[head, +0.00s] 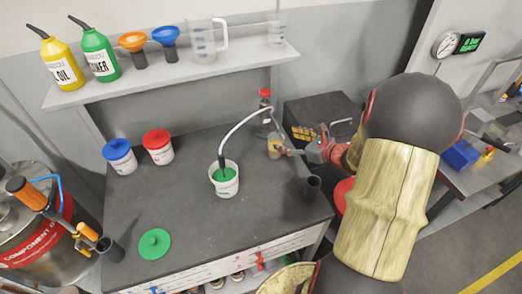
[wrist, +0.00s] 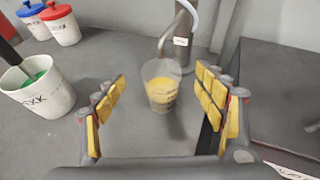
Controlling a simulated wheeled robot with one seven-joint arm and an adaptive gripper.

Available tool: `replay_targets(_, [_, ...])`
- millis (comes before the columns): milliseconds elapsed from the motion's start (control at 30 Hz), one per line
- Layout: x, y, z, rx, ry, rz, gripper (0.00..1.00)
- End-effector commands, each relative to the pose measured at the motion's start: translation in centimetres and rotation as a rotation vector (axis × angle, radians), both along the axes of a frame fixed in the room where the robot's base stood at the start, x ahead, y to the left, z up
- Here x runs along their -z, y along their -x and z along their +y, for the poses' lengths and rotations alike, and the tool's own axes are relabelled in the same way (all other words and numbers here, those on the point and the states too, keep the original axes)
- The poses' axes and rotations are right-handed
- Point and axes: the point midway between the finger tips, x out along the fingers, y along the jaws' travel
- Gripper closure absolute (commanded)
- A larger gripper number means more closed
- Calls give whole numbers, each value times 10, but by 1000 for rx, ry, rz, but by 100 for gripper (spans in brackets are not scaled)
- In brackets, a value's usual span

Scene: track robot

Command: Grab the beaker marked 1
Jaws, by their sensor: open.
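A small clear beaker (wrist: 160,92) with yellow contents stands on the dark grey counter in the wrist view. Faint dark markings show on it, but I cannot read a number. In the head view it (head: 274,146) is near the counter's right edge, partly hidden by my gripper (head: 284,148). In the wrist view my gripper (wrist: 161,77) is open, with yellow-padded fingers on the left and right. The beaker lies between their lines, a little ahead of the fingers, and neither finger clearly touches it.
A metal dispenser (wrist: 184,40) with a hose stands just behind the beaker. A white tub (head: 225,186) with green contents stands to the left. Clear jugs (head: 203,45) are on the shelf.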

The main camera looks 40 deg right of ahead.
Motion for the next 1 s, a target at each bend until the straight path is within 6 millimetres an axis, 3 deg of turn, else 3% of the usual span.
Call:
replay_targets(300, [22,-46,9,-4,-1,-1,29])
replay_targets(667, [33,-66,11,-3,1,-1,29])
replay_targets(833, [49,-85,14,-4,2,0,29])
replay_targets(1000, [54,-103,17,-4,2,-1,29])
